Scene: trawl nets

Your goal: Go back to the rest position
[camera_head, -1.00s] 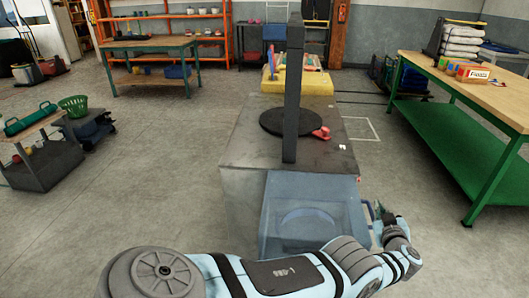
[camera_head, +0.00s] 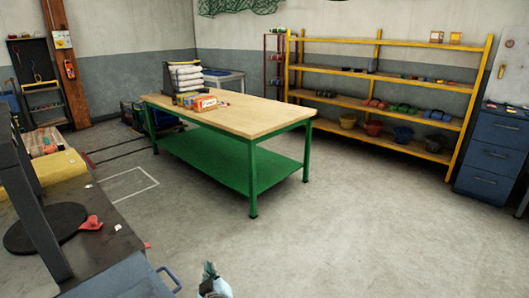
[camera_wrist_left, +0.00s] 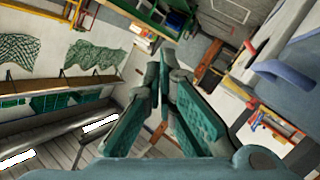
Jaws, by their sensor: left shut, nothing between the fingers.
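My left gripper (camera_head: 210,272) shows only as a small teal tip at the bottom edge of the head view, just right of a blue handle (camera_head: 169,278). In the left wrist view its two teal-padded fingers (camera_wrist_left: 171,78) come together at the tips, with nothing held between them. The rest of my left arm is out of the head view. My right gripper is in neither view.
A grey workbench (camera_head: 103,225) with a dark upright post (camera_head: 30,205) stands at the left. A green-framed table (camera_head: 250,122) with a wooden top holds boxes. Yellow shelving (camera_head: 455,124) and a blue drawer cabinet (camera_head: 490,155) line the back right. The floor (camera_head: 350,235) is clear.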

